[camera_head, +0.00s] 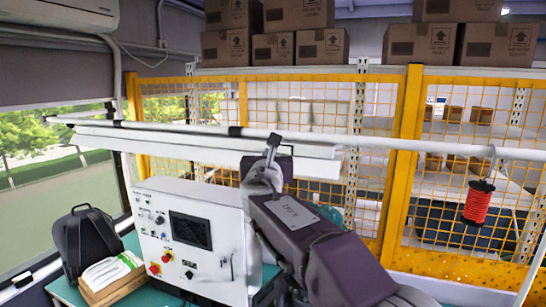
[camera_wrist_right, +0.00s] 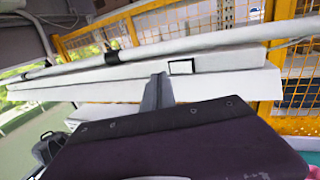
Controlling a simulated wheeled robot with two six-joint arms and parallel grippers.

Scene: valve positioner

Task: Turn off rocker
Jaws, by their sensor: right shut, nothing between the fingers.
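A small white rectangle in a black frame (camera_wrist_right: 182,66), which looks like the rocker, is set in the face of a long white beam (camera_wrist_right: 235,60) in the right wrist view. My right gripper (camera_wrist_right: 158,80) is shut and empty, pointing at the beam just left of the rocker. I cannot tell whether it touches the beam. In the head view the gripper (camera_head: 272,143) is raised in front of the beam (camera_head: 200,145), and the rocker is largely hidden behind it. My left gripper is not in view.
A white control box (camera_head: 190,235) with a dark screen, knobs and a red button stands below the beam. A black backpack (camera_head: 88,240) and a wooden box (camera_head: 112,277) are at left. A white pipe (camera_head: 350,143) crosses in front of the yellow mesh fence (camera_head: 400,160). A red spool (camera_head: 478,203) hangs at right.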

